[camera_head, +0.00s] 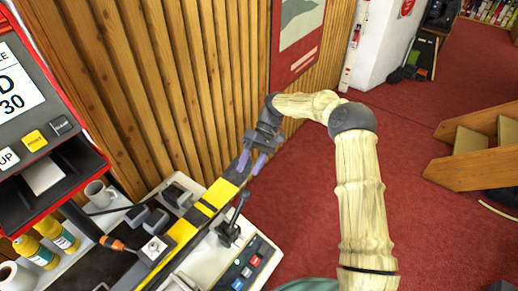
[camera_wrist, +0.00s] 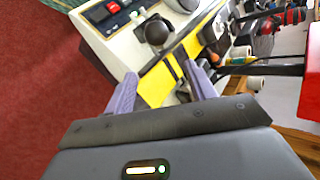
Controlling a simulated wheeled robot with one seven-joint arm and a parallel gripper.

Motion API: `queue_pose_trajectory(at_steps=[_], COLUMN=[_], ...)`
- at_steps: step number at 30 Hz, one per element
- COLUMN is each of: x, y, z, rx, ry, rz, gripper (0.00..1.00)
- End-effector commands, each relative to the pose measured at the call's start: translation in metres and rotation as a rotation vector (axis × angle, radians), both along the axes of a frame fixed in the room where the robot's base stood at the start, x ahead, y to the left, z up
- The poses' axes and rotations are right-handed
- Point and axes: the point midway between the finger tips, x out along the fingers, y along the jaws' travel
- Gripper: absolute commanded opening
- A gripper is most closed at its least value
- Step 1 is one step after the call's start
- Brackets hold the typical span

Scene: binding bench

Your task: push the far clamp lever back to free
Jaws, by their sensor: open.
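A dark clamp lever (camera_head: 238,210) with a knob on top stands on the pale machine bed, beside the yellow-and-black striped bar (camera_head: 183,231). It leans slightly right at its top. In the wrist view a round dark knob (camera_wrist: 157,32) shows beyond my fingers, beside the striped bar (camera_wrist: 157,86). My gripper (camera_head: 251,163) is open and empty above the far end of the bar, beyond the lever and apart from it. Its two purple fingers also show in the wrist view (camera_wrist: 161,88). I cannot see a second lever clearly.
A panel with red and blue switches (camera_head: 252,262) lies right of the lever. Left of the bar are dark blocks (camera_head: 148,218), an orange screwdriver (camera_head: 117,244), a mug (camera_head: 99,193) and yellow bottles (camera_head: 36,252). A slatted wood wall (camera_head: 165,85) rises behind.

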Motion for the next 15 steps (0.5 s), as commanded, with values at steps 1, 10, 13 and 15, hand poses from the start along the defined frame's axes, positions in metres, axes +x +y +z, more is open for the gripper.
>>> queue_pose_trajectory(at_steps=[1,10,13,15], x=[0.007,0.033,0.039,0.042], y=[-0.003,-0.016,-0.020,-0.021], z=[0.004,0.033,0.040,0.043], rx=[0.001,0.001,0.000,0.000], ry=[-0.005,-0.003,-0.002,-0.001], rz=[-0.002,-0.002,-0.002,-0.001], gripper=[0.56,0.56,0.56,0.56])
